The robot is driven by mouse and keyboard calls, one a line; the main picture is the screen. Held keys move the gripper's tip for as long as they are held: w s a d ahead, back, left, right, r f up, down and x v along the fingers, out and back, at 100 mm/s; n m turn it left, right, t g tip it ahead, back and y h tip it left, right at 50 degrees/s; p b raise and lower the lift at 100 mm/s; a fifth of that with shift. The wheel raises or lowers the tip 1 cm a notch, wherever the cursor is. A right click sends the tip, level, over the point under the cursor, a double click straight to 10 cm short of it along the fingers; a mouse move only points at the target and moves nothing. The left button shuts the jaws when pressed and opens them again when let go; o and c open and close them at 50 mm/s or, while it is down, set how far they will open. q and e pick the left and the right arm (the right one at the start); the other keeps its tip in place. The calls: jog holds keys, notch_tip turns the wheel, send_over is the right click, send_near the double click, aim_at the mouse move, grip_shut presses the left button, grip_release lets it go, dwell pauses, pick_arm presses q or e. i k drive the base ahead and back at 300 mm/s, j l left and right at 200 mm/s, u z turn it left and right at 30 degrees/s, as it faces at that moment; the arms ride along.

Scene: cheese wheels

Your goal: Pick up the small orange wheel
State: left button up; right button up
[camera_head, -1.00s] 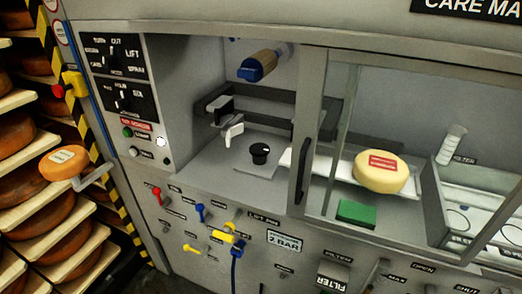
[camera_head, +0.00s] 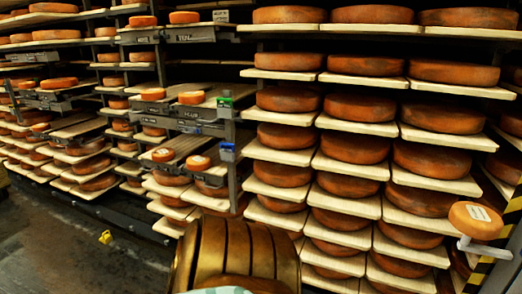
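Several small orange wheels sit on the shelves left of centre. Two with pale labels lie on a low board: a front wheel (camera_head: 198,163) and another wheel (camera_head: 163,154) to its left. Two more, a right wheel (camera_head: 192,98) and a left wheel (camera_head: 153,94), lie on a board above. Another pair, one wheel (camera_head: 184,17) and its neighbour (camera_head: 142,21), is near the top. A separate orange wheel (camera_head: 476,219) with a pale label sits on a metal bracket at the far right. Which one the task means I cannot tell. Neither gripper is in view.
A tall rack of large brown wheels on pale boards (camera_head: 283,157) fills the middle and right. A green box (camera_head: 225,102) and a blue box (camera_head: 227,152) are fixed to a rack post. Dark floor (camera_head: 60,240) is open at lower left, with a small yellow object (camera_head: 105,237).

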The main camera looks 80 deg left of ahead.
aim_at(161, 154)
jog(key=u, duration=3.5)
jog(key=i+j, duration=0.2)
jog(key=i, duration=0.15)
jog(key=i+j+z, duration=0.1)
jog(key=i, duration=0.3)
jog(key=i+j, duration=0.25)
jog(key=i, duration=0.1)
